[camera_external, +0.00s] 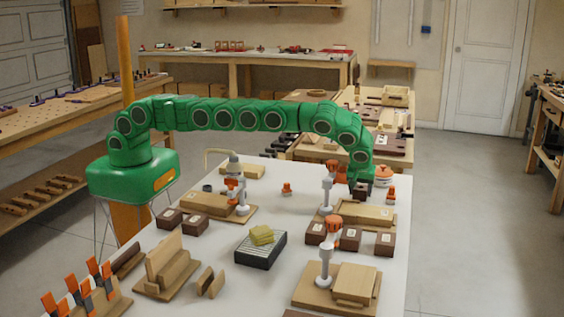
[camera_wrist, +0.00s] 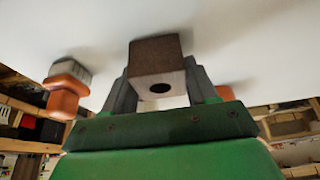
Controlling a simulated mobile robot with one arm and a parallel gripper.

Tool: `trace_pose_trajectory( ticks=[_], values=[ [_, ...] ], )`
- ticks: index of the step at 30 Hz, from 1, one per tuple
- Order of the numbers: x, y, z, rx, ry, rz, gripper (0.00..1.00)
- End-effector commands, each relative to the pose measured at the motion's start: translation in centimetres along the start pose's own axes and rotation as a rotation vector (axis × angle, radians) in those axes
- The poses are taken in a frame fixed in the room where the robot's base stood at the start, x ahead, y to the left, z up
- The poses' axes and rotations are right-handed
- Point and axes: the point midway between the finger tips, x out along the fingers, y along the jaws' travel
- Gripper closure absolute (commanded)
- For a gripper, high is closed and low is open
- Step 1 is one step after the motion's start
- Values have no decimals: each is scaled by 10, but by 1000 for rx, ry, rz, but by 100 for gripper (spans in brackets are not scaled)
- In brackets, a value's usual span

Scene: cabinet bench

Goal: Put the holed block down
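The holed block (camera_wrist: 155,75) is a dark brown cube with a round hole in its lighter near face. In the wrist view it sits between the two grey fingers of my gripper (camera_wrist: 158,85), which press on its left and right sides. In the external view my gripper (camera_external: 361,183) hangs down over the far right of the white bench (camera_external: 220,285), with the block (camera_external: 361,191) small and dark beneath it. I cannot tell whether the block touches the bench top.
Orange-and-grey pieces (camera_wrist: 67,90) stand beside the gripper. An orange-and-white clamp (camera_external: 327,190) on a wooden base is just left of it. Several brown blocks (camera_external: 350,238) lie nearer. A sponge (camera_external: 262,235) rests on a dark tray (camera_external: 260,254).

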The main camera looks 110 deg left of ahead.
Motion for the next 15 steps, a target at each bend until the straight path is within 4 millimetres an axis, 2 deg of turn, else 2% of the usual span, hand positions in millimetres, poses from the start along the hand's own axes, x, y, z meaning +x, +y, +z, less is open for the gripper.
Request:
trace_pose_trajectory(
  ticks=[1, 5, 15],
  values=[
    [0, 0, 0, 0, 0, 0, 36],
    [0, 0, 0, 0, 0, 0, 17],
    [-1, 0, -1, 0, 0, -1, 17]
  ],
)
